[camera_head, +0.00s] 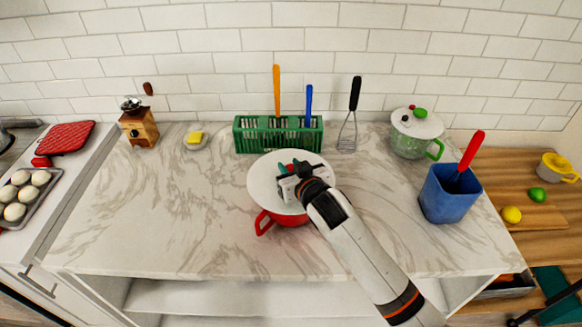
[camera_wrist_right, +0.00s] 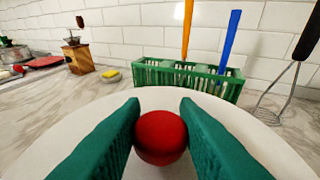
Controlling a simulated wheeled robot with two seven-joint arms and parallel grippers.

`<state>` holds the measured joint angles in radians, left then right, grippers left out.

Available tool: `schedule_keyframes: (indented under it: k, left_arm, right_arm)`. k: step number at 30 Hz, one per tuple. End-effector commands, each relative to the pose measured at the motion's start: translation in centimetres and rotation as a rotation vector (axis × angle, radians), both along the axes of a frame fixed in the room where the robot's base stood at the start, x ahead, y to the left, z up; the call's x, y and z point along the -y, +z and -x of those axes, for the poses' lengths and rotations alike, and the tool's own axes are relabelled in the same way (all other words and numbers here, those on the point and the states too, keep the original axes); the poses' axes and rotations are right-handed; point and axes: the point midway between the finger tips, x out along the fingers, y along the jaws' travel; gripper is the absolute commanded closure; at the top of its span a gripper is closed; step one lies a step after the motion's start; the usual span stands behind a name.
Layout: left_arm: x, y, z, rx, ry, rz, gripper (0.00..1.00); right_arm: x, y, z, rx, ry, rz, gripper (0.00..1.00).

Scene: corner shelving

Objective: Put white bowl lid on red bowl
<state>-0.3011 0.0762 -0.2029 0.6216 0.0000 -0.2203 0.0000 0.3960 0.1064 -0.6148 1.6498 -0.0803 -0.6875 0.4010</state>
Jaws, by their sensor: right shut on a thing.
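The white bowl lid (camera_head: 263,184) is a round white disc with a red knob, and it lies over the red bowl (camera_head: 290,219) in the head view. The bowl's rim is mostly hidden under the lid, so I cannot tell whether the lid touches it all round. A red handle of the bowl shows at the lower left. My right gripper (camera_head: 291,168) is above the lid, shut on its red knob. In the right wrist view the green fingers stand on both sides of the red knob (camera_wrist_right: 161,137), with the white lid (camera_wrist_right: 75,140) below. My left gripper is not in view.
A green rack (camera_head: 243,137) with utensils stands just behind the bowl. A blue container (camera_head: 450,196) and a lidded green pot (camera_head: 411,145) stand to the right. A grinder (camera_head: 139,127) and a yellow sponge (camera_head: 195,137) are at the back left. The marble counter's left part is clear.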

Motion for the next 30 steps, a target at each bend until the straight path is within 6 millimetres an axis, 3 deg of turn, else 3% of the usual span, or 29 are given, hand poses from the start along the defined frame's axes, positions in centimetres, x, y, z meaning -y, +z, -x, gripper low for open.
schedule_keyframes:
  k: [22, 23, 24, 27, 30]
  left_arm:
    - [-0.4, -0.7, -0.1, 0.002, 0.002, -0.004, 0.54]
    - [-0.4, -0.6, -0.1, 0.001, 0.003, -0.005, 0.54]
    - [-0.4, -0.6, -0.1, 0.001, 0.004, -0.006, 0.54]
    - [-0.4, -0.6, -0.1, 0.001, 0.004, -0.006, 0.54]
    - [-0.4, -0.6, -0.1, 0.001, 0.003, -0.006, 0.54]
  right_arm:
    - [0.0, -1.2, 0.0, 0.000, -0.001, 0.000, 0.95]
    - [0.0, -1.1, 0.0, 0.000, -0.001, 0.000, 0.69]
    - [0.0, -1.1, 0.0, 0.000, -0.001, 0.000, 0.62]
    - [0.0, -1.1, 0.0, 0.000, -0.001, 0.000, 0.47]
    - [0.0, -1.1, 0.0, 0.000, 0.000, 0.000, 0.47]
